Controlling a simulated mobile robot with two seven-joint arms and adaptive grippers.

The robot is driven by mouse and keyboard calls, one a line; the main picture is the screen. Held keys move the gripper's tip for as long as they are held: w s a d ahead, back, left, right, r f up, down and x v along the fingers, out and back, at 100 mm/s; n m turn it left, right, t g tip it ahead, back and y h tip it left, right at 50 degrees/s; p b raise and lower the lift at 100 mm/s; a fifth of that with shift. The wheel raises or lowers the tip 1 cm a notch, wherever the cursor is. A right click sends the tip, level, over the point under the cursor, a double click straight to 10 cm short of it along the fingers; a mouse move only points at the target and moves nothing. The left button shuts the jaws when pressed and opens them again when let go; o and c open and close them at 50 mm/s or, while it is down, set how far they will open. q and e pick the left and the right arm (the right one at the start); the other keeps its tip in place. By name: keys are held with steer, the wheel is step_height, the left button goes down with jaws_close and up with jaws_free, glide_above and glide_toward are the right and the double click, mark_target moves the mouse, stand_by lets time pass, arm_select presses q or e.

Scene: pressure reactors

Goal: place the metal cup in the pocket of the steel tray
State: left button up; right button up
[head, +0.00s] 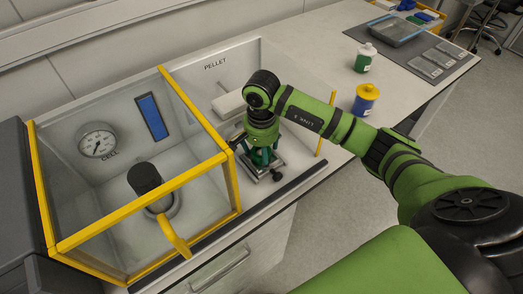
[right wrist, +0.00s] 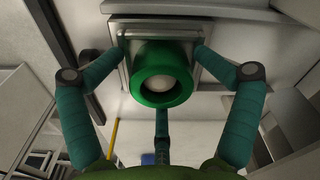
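My right gripper (head: 262,160) is in the pellet bay, low over a small metal stand (head: 270,173). In the right wrist view its fingers (right wrist: 161,68) are spread around a green ring-shaped holder (right wrist: 146,91). Gaps show between the two upper fingertips and the ring, so it looks open. A pale round thing (right wrist: 163,84) sits inside the ring; I cannot tell whether it is the metal cup. Behind the ring is a square metal plate (right wrist: 115,28). A shallow grey tray (head: 397,31) stands at the back right; no pocket can be made out. My left gripper is out of view.
A yellow-framed clear cell (head: 205,108) with a gauge (head: 97,140) and a dark cylinder (head: 145,178) stands at left. A white block (head: 231,103) is behind my gripper.

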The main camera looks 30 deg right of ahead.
steer(key=shift+s+f, duration=0.15)
step_height(320, 180, up, 2)
steer(key=shift+p, duration=1.25)
steer(key=shift+w+d+r+b, duration=0.1)
steer(key=shift+w+r+b, duration=0.15)
steer(key=shift+r+b, duration=0.55)
step_height(320, 180, up, 10)
steer(key=b, duration=0.2)
